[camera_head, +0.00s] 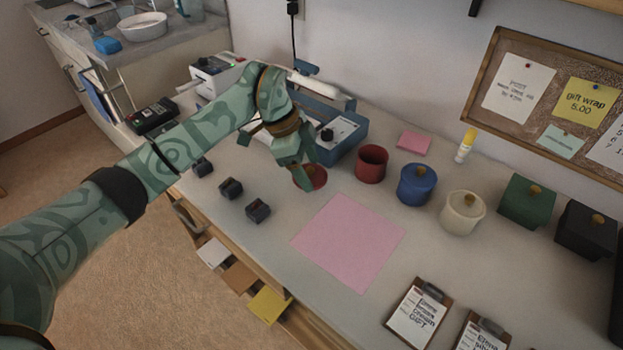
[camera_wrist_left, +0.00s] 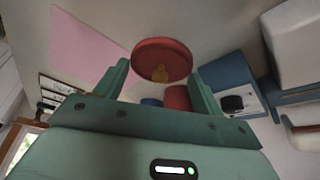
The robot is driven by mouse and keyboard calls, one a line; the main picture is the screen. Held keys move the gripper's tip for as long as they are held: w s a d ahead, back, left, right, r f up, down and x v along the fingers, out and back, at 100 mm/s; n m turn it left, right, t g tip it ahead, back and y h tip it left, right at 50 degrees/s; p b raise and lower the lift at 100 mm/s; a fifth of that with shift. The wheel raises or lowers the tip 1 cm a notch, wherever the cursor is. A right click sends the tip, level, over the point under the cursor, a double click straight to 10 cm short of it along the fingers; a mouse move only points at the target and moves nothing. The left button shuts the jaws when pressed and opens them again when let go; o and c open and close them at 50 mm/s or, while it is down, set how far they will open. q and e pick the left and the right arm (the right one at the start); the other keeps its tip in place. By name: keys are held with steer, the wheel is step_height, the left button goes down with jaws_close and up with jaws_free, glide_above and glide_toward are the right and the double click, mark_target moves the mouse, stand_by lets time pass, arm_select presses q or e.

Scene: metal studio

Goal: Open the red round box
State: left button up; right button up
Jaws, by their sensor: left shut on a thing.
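The red round box (camera_head: 371,164) stands upright on the grey table with its top open. It also shows in the left wrist view (camera_wrist_left: 178,97), partly hidden behind my gripper. Its red round lid (camera_head: 318,179), with a yellowish knob, is apart from the box, to its left. In the left wrist view the lid (camera_wrist_left: 162,54) sits between the fingertips, knob visible. My left gripper (camera_head: 303,172) is shut on the lid, low over the table; whether the lid touches the table I cannot tell. My right gripper is not in view.
A blue round box (camera_head: 416,184), a cream round box (camera_head: 462,212), a green box (camera_head: 526,200) and a dark box (camera_head: 587,229) stand to the right. A pink sheet (camera_head: 350,240) lies in front. Small dark blocks (camera_head: 231,188) lie left; a blue machine (camera_head: 345,130) stands behind.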

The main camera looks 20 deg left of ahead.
arm_select(q)
steer(key=f, duration=0.1)
steer(key=f+b, duration=0.2)
steer(key=f, duration=0.1)
steer(key=shift+w+d+f, duration=0.1)
steer(key=shift+w, duration=0.2)
steer(key=shift+c, duration=0.4)
steer(key=shift+r, duration=0.25)
steer(key=o, duration=1.2)
steer(key=shift+f, duration=0.1)
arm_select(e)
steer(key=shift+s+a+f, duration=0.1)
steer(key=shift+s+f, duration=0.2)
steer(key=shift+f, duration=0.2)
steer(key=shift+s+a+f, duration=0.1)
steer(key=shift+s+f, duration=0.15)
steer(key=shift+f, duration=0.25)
